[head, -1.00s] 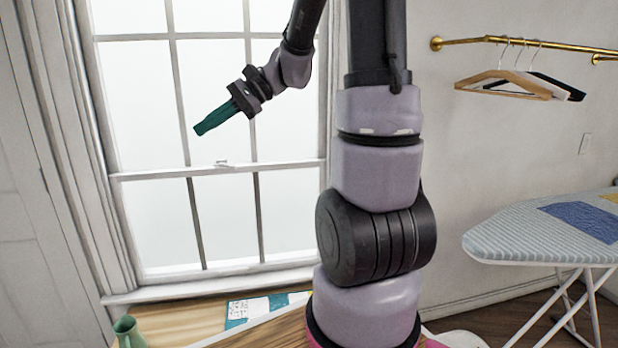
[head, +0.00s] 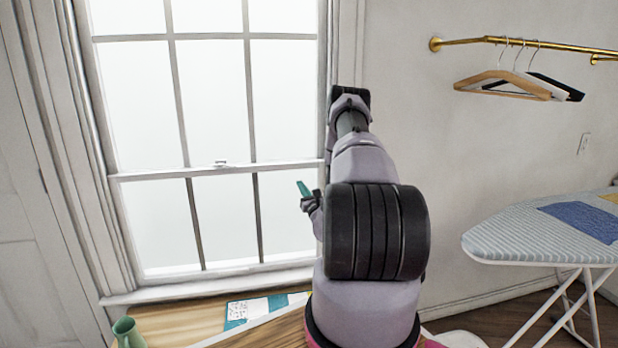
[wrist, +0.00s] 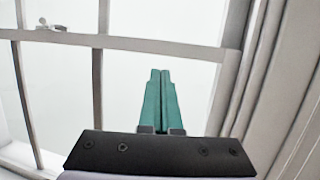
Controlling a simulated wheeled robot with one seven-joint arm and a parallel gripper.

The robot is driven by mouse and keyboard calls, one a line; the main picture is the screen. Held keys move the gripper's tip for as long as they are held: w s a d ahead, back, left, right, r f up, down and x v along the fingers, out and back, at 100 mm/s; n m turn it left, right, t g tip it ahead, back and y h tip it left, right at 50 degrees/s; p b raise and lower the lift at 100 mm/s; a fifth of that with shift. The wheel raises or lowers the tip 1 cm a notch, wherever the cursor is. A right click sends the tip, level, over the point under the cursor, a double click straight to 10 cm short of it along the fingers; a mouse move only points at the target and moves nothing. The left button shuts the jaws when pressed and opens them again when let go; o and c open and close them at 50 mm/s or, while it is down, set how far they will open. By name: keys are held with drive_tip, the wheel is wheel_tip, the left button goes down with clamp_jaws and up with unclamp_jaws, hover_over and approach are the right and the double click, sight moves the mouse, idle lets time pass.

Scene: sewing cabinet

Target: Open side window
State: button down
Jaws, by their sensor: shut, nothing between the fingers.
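The window (head: 188,170) is a white sash window with a lower sash below a horizontal meeting rail. The lower sash sits down at the sill in the head view. A small latch (head: 220,163) is on the meeting rail; it also shows at the upper left of the wrist view (wrist: 50,25). My gripper (head: 301,184), with green fingers, is in front of the lower sash near its right side, a little below the rail. In the wrist view the gripper's fingers (wrist: 160,75) are together and empty, pointing at the pane below the rail. Whether they touch the glass cannot be told.
A wooden table (head: 170,322) stands under the window with a green mug (head: 128,332) and a patterned cloth (head: 245,308). To the right are an ironing board (head: 510,240) and hangers (head: 500,84) on a brass rail (head: 480,42). The right window frame is close to my gripper.

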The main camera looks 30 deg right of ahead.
sight(307, 170)
drive_tip(key=s+d+f+m+g+h, duration=0.1)
drive_tip(key=s+d+f+m+h, duration=0.25)
drive_tip(key=f, duration=0.25)
drive_tip(key=shift+n, duration=0.45)
drive_tip(key=x, duration=1.1)
drive_tip(key=shift+d+r, duration=0.25)
drive_tip(key=shift+d, duration=0.05)
wheel_tip(307, 170, up, 3)
drive_tip(key=shift+s+f, duration=0.15)
drive_tip(key=shift+f, duration=0.05)
drive_tip(key=shift+a+r, duration=0.1)
drive_tip(key=shift+r, duration=0.4)
